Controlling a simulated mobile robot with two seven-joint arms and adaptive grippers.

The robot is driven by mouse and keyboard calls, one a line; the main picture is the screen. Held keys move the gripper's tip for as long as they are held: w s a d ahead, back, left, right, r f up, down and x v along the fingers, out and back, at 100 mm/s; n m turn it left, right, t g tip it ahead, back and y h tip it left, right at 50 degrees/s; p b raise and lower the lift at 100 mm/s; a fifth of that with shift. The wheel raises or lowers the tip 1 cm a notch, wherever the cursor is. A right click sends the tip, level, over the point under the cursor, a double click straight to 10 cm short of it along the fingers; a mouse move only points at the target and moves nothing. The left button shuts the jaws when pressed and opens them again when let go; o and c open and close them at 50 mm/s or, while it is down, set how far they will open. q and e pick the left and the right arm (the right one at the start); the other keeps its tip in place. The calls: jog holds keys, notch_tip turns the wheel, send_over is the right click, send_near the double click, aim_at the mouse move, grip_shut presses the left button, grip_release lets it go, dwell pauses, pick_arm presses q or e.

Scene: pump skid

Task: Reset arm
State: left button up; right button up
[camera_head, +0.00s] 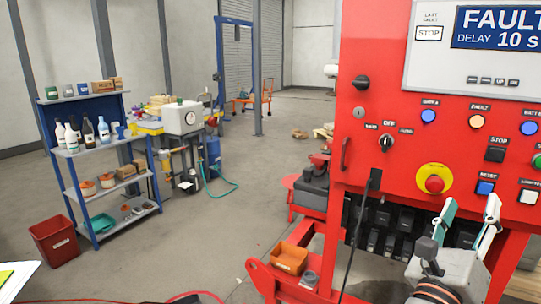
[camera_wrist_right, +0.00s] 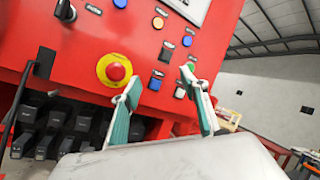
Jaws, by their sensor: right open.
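My right gripper (camera_head: 468,222) is in front of the lower right part of the red control panel (camera_head: 377,92). Its two teal-padded fingers stand apart with nothing between them. In the right wrist view the open fingers (camera_wrist_right: 160,92) point up at the panel, below the blue reset button (camera_wrist_right: 155,82). The red emergency stop on its yellow ring (camera_head: 434,180) is left of and above the fingers in the head view. Whether the fingertips touch the panel cannot be told. My left gripper is not in view.
The panel display (camera_head: 500,27) reads FAULT, DELAY 10 s. An orange bin (camera_head: 290,258) sits on the red skid frame beside a hanging black cable (camera_head: 362,225). A blue shelf (camera_head: 108,135) and a red bin (camera_head: 55,240) stand at left. The floor between is mostly clear.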

jog(key=a+f+n+t+y, duration=0.3)
jog(key=a+f+n+y, duration=0.7)
jog(key=n, duration=0.6)
jog(key=a+f+n+t+y, duration=0.3)
jog(key=a+f+n+y, duration=0.65)
jog(key=n, duration=0.65)
jog(key=s+d+f+n+g, duration=0.1)
jog(key=s+f+n+g, duration=0.2)
jog(key=f, duration=0.8)
jog(key=s+f+n+g, duration=0.4)
jog(key=s+f, duration=0.3)
jog(key=f, duration=0.4)
jog(key=s+d+f+n+g, duration=0.1)
jog(key=s+f+n+g, duration=0.2)
jog(key=f, duration=0.8)
jog(key=shift+s+d+f+n+g+p, duration=0.35)
jog(key=shift+s+g, duration=0.35)
jog(key=shift+s, duration=0.35)
jog(key=shift+r+h, duration=0.15)
jog(key=shift+h, duration=0.1)
